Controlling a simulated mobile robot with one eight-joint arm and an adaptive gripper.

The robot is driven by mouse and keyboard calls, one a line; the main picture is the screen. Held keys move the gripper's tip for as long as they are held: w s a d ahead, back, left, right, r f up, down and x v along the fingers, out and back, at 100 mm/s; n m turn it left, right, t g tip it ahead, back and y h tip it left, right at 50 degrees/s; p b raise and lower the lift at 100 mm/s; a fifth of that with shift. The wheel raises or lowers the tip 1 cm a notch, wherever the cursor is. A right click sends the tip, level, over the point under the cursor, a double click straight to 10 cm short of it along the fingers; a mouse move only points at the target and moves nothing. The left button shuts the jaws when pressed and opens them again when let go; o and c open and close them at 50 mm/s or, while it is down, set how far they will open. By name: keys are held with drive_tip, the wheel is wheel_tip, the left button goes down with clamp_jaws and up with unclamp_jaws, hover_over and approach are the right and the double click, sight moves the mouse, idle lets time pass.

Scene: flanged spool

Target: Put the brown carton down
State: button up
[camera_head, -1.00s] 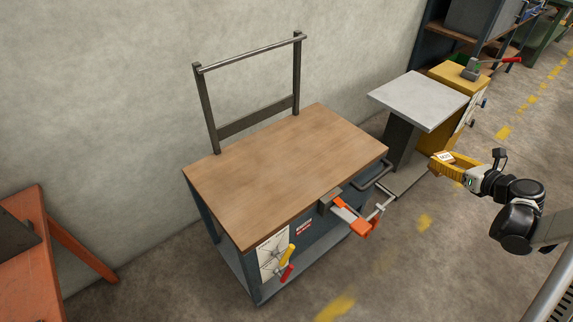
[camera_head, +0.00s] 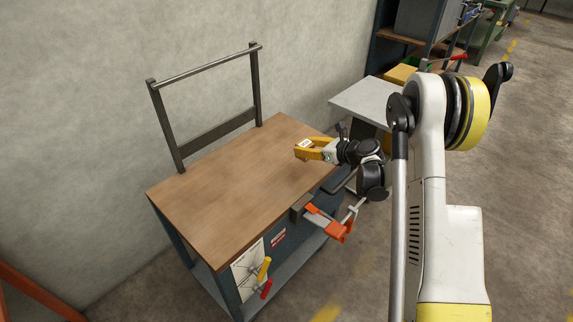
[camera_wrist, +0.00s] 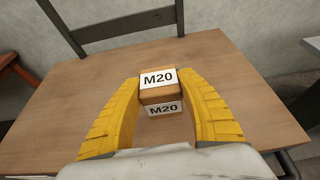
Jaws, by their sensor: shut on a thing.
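The brown carton (camera_wrist: 160,95) is a small box with white "M20" labels on its top and near side. It sits between the two yellow fingers of my gripper (camera_wrist: 160,88) in the wrist view, and the fingers are shut on it. In the head view my gripper (camera_head: 312,148) and the carton (camera_head: 304,144) are over the right part of the wooden bench top (camera_head: 215,190). I cannot tell exactly how high the carton is above the wood.
The bench top is bare. A metal frame (camera_head: 205,65) stands at its back edge against the wall. An orange clamp (camera_head: 327,222) is fixed at the front edge. A grey-topped stand (camera_head: 365,100) is behind on the right.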

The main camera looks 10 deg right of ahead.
drive_tip(key=w+a+f, duration=0.1)
drive_tip(key=w+a+f+b, duration=0.1)
drive_tip(key=a, duration=0.1)
drive_tip(key=shift+w+a+f, duration=0.15)
drive_tip(key=shift+a+f, duration=0.15)
drive_tip(key=shift+f, duration=0.1)
wheel_tip(320, 180, down, 4)
drive_tip(key=shift+b, duration=1.25)
drive_tip(key=shift+r, duration=0.15)
drive_tip(key=o, duration=1.4)
drive_tip(key=shift+c, duration=0.2)
